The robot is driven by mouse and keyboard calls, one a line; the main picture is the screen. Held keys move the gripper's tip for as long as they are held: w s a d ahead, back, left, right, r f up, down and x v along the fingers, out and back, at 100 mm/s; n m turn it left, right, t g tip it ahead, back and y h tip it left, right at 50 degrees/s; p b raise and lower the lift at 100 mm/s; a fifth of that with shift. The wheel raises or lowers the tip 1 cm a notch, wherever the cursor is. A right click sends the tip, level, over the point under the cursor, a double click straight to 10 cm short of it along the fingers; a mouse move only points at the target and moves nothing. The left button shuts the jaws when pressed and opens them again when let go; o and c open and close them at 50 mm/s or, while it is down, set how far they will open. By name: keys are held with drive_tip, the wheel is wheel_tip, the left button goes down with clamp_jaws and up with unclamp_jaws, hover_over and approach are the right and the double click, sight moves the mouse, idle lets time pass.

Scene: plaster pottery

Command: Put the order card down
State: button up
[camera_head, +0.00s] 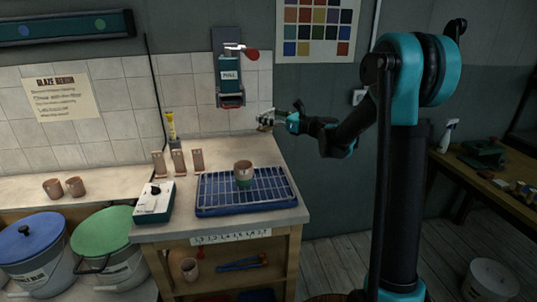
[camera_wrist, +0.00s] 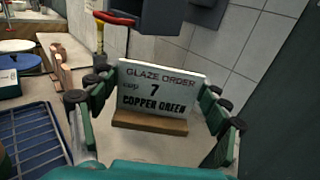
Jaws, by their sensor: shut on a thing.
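The order card (camera_wrist: 158,85) is a pale plate reading "GLAZE ORDER cup 7 COPPER GREEN", set in a wooden base (camera_wrist: 149,123). In the wrist view it stands upright between the fingers of my gripper (camera_wrist: 155,97), which is shut on it. In the head view the small card (camera_head: 265,117) and my gripper (camera_head: 279,120) are at the back right corner of the bench top (camera_head: 270,150). I cannot tell whether the base touches the bench.
A blue wire rack (camera_head: 222,208) holds a cup (camera_head: 243,166) with a green lower part. A white-and-green control box (camera_head: 154,202), several brown test tiles (camera_head: 179,162) and a yellow tube (camera_head: 171,126) are further left. A dispenser with a red lever (camera_head: 231,77) hangs on the wall.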

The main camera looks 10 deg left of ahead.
wheel_tip(320, 180, down, 15)
drive_tip(key=shift+f, duration=0.1)
idle(0.4)
drive_tip(key=shift+f, duration=0.1)
drive_tip(key=o, duration=1.1)
drive_tip(key=shift+o, duration=0.2)
drive_tip(key=shift+r, duration=0.2)
drive_tip(key=v, duration=1.2)
drive_tip(key=shift+d, duration=0.1)
